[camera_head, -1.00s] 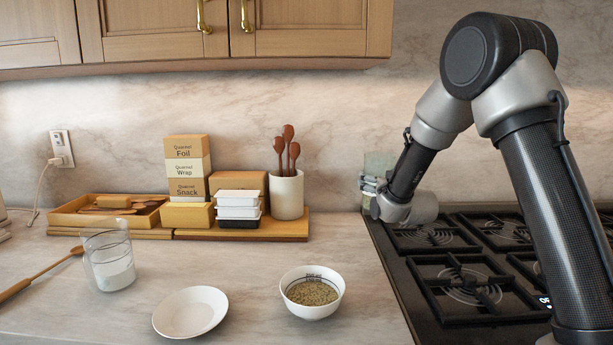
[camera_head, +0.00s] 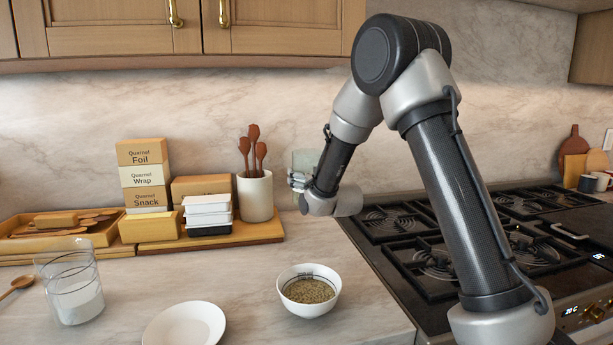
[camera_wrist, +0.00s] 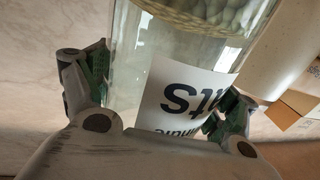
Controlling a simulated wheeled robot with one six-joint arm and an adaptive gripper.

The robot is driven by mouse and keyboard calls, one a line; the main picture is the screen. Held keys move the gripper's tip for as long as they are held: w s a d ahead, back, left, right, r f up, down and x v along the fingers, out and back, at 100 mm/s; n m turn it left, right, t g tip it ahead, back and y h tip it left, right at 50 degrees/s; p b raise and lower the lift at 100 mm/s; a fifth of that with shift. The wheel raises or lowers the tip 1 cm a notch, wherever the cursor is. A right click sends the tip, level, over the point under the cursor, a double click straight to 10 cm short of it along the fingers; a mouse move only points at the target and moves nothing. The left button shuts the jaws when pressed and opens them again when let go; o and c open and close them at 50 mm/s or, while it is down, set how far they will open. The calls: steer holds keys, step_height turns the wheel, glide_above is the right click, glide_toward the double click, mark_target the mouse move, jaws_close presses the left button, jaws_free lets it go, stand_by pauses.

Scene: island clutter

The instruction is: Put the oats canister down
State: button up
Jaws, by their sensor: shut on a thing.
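The oats canister (camera_wrist: 155,60) is a clear jar with a white label in dark lettering, and pale contents show at the top of the wrist view. My gripper (camera_wrist: 160,100) is shut on it, with one finger on each side of the jar. In the head view my gripper (camera_head: 300,184) is in front of the back wall, right of the utensil crock and near the cooktop's left edge. The canister (camera_head: 305,160) shows only partly there, behind my gripper. Its base is hidden, so I cannot tell whether it touches the counter.
A wooden board (camera_head: 215,240) carries stacked boxes, white containers and a crock (camera_head: 255,197) of wooden spoons. A bowl of grain (camera_head: 308,291), a white plate (camera_head: 184,325) and a glass jar (camera_head: 72,290) stand in front. The cooktop (camera_head: 420,250) is right. Counter between board and bowl is clear.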

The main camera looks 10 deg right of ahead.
steer(key=shift+f, duration=3.85)
steer(key=shift+f, duration=0.65)
steer(key=o, duration=0.9)
steer(key=shift+o, duration=0.2)
steer(key=s, duration=0.4)
steer(key=s+d, duration=0.1)
steer(key=s, duration=0.3)
steer(key=s+d, duration=0.1)
steer(key=s, duration=0.3)
steer(key=shift+w, duration=0.1)
